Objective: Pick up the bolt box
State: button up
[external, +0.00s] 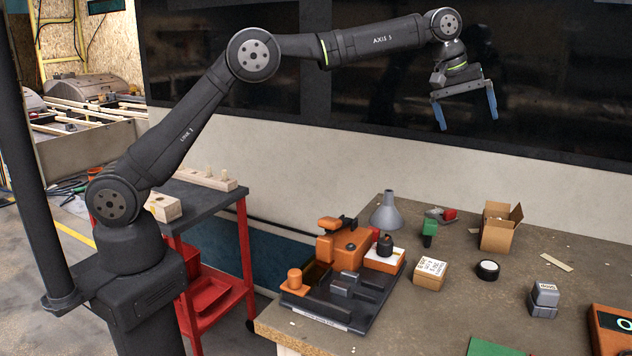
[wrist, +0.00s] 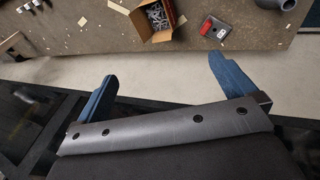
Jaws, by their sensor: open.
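An open cardboard box (external: 497,236) with raised flaps stands at the back of the workbench; I take it for the bolt box. In the wrist view the box (wrist: 161,37) is cut by the top edge, with grey metal bolts inside. My gripper (external: 466,112) is high above the bench, up and to the left of the box and well apart from it. Its two blue fingers are spread wide with nothing between them. They also show in the wrist view (wrist: 160,74).
A closed labelled carton (external: 430,273), a black tape roll (external: 487,270) and a small grey block (external: 544,294) stand in front of the box. A red and grey item (external: 445,214) and a grey funnel-like piece (external: 386,212) stand left. An orange-and-black fixture (external: 345,248) fills the bench's left.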

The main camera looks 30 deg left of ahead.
dwell(0.6)
jog(key=n+h, duration=0.9)
jog(key=n, duration=1)
send_near(482, 223)
jog(key=shift+g, duration=0.4)
jog(key=x, duration=0.8)
jog(key=shift+d+r, duration=0.15)
jog(key=shift+d, duration=0.05)
jog(key=shift+s+x, duration=0.1)
jog(key=shift+x, duration=1.35)
jog(key=shift+s+x, duration=0.15)
jog(key=shift+x, duration=1.25)
